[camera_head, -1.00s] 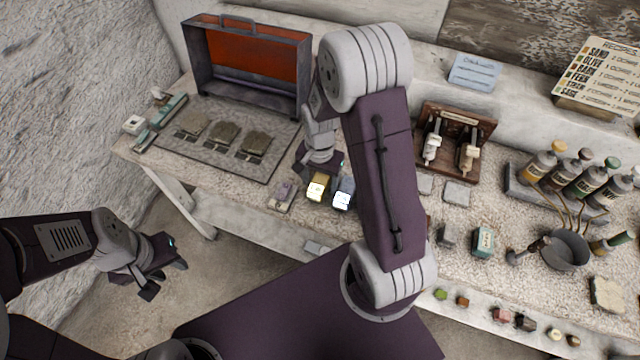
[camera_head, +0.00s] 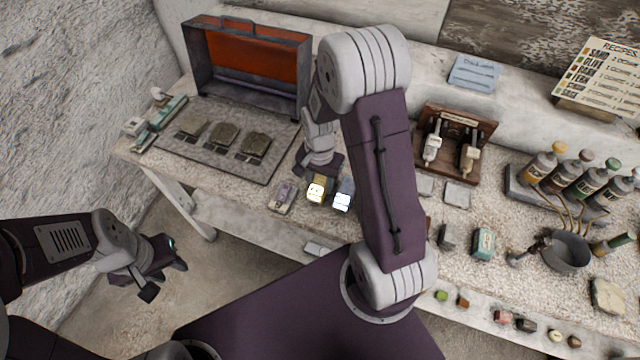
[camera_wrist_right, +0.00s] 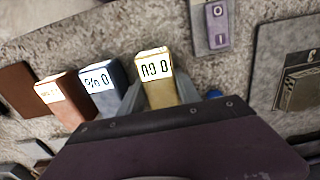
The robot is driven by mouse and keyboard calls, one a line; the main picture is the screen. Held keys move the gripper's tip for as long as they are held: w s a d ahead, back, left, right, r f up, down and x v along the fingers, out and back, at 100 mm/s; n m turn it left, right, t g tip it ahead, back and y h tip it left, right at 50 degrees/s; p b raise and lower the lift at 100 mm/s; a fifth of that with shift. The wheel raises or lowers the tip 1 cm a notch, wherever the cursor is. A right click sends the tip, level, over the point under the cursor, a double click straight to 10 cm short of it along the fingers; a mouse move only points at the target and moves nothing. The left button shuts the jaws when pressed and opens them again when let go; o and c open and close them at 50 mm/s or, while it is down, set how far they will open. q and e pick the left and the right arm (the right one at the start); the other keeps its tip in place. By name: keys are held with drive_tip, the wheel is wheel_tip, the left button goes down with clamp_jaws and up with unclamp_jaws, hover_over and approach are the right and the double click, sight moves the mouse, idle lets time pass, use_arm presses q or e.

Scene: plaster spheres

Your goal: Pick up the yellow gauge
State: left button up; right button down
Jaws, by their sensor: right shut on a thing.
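The yellow gauge (camera_head: 317,189) is a small block with a pale, lit number face, on the bench beside the blue-grey gauge (camera_head: 343,198). My right gripper (camera_head: 319,172) comes down over its far end. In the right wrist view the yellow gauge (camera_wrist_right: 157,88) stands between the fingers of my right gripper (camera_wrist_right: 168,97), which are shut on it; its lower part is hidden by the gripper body. I cannot tell whether it is clear of the bench. My left gripper (camera_head: 164,277) is open and empty, off the bench at the lower left.
In the wrist view the blue-grey gauge (camera_wrist_right: 101,88) and a red-brown gauge (camera_wrist_right: 65,97) stand close by. A grey board (camera_head: 190,155) with several dark blocks is at left. My right arm hides part of the bench.

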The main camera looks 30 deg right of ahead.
sight(324, 182)
drive_tip(key=shift+r, duration=0.5)
drive_tip(key=r, duration=0.4)
drive_tip(key=shift+s+d+r, duration=0.2)
drive_tip(key=shift+s+d, duration=0.1)
drive_tip(key=shift+d, duration=0.1)
drive_tip(key=s+d+r, duration=0.6)
drive_tip(key=s+d, duration=0.1)
drive_tip(key=shift+s+d+p, duration=0.15)
drive_tip(key=shift+d+p, duration=0.15)
drive_tip(key=shift+d, duration=0.1)
